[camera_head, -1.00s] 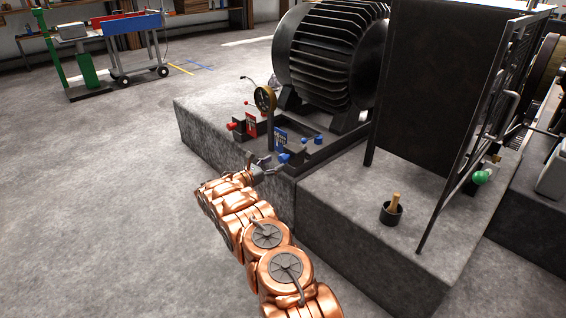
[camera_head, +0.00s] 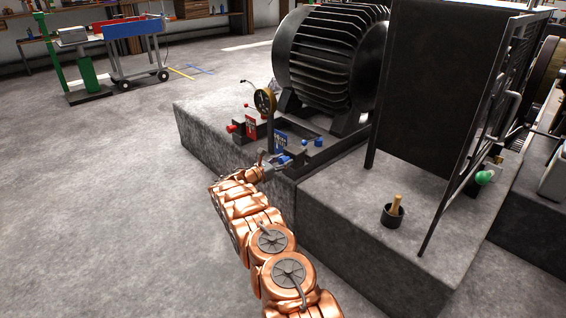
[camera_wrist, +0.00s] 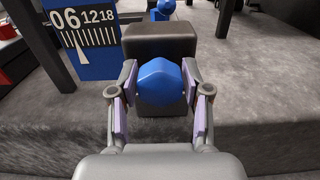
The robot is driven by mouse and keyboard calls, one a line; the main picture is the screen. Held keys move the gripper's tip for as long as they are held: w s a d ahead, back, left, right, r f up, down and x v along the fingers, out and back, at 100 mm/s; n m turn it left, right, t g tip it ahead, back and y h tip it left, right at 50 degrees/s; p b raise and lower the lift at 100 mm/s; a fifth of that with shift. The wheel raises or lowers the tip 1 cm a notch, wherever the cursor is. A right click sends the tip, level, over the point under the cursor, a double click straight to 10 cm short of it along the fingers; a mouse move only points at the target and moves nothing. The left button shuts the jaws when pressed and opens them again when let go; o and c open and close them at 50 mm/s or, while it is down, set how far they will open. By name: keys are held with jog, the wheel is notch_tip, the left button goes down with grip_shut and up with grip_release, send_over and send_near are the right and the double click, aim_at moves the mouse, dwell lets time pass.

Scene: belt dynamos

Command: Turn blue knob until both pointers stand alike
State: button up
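The faceted blue knob (camera_wrist: 160,84) sits on the near face of a dark block (camera_wrist: 158,42) in the wrist view. My gripper (camera_wrist: 160,90) has one purple-padded finger on each side of the knob. The fingers look open, close beside it; I cannot tell whether either touches. In the head view my gripper (camera_head: 268,165) is at the blue knob (camera_head: 284,159), partly hiding it.
A red plate (camera_head: 251,123) and red knob (camera_head: 231,128) stand to the left on the same concrete plinth (camera_head: 215,140). The finned dynamo (camera_head: 335,55) is behind.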

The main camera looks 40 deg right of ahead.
jog(key=c, duration=0.6)
jog(key=shift+c, duration=0.2)
jog(key=shift+m, duration=0.3)
jog(key=m, duration=0.5)
jog(key=shift+p, duration=0.4)
jog(key=m, duration=0.5)
jog(key=shift+s+f+m+b, duration=0.1)
jog(key=shift+m+b, duration=0.2)
jog(key=shift+m, duration=0.1)
jog(key=m+b, duration=0.1)
jog(key=m, duration=0.2)
jog(key=shift+m, duration=0.3)
jog(key=m+b, duration=0.1)
jog(key=m, duration=0.1)
jog(key=shift+f+m+b, duration=0.15)
jog(key=shift+m+b, duration=0.25)
jog(key=m+b, duration=0.4)
jog(key=m, duration=0.1)
jog(key=shift+b, duration=0.4)
jog(key=shift+m+b, duration=0.4)
jog(key=shift+m, duration=0.1)
